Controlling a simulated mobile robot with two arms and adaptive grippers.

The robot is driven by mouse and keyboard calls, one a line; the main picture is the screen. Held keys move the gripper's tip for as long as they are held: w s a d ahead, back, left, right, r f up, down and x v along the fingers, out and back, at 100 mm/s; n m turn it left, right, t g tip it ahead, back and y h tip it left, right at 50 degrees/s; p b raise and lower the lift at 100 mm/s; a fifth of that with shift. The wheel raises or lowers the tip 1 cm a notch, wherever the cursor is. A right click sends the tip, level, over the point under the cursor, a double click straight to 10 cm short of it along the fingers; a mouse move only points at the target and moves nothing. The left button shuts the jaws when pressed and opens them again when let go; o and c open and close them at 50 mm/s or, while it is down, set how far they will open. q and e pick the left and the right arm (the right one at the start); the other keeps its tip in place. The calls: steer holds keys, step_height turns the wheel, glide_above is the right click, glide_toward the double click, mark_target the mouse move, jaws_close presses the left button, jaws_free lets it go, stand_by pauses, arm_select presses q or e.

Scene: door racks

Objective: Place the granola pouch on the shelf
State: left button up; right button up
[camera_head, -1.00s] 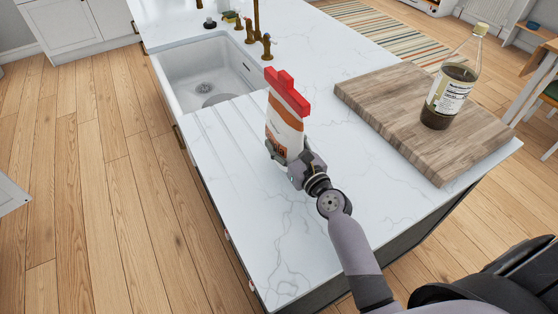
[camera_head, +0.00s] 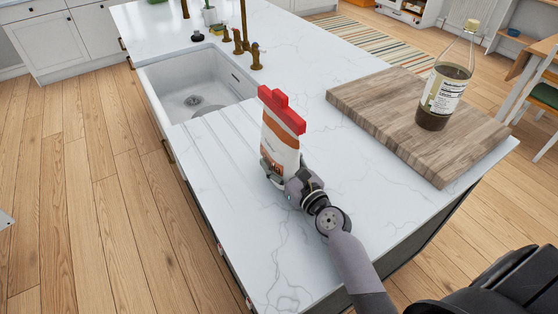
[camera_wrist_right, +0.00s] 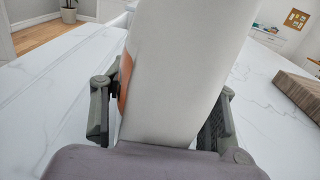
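The granola pouch (camera_head: 280,140) is white and orange with a red top. It stands roughly upright over the white counter, beside the sink's drain grooves. My right gripper (camera_head: 279,174) is shut on its lower part. In the right wrist view the pouch (camera_wrist_right: 178,75) fills the middle, between the two fingers of the right gripper (camera_wrist_right: 165,115). I cannot tell whether the pouch's bottom touches the counter. No shelf for the pouch is clearly identifiable in these views. My left gripper is not in view.
A wooden cutting board (camera_head: 375,112) with a glass bottle (camera_head: 446,90) on it lies right of the pouch. A white sink (camera_head: 195,85) and brass taps (camera_head: 240,40) are at the back left. The wooden floor (camera_head: 90,220) at left is clear.

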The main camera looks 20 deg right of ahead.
steer(key=o, duration=0.4)
steer(key=shift+c, duration=0.2)
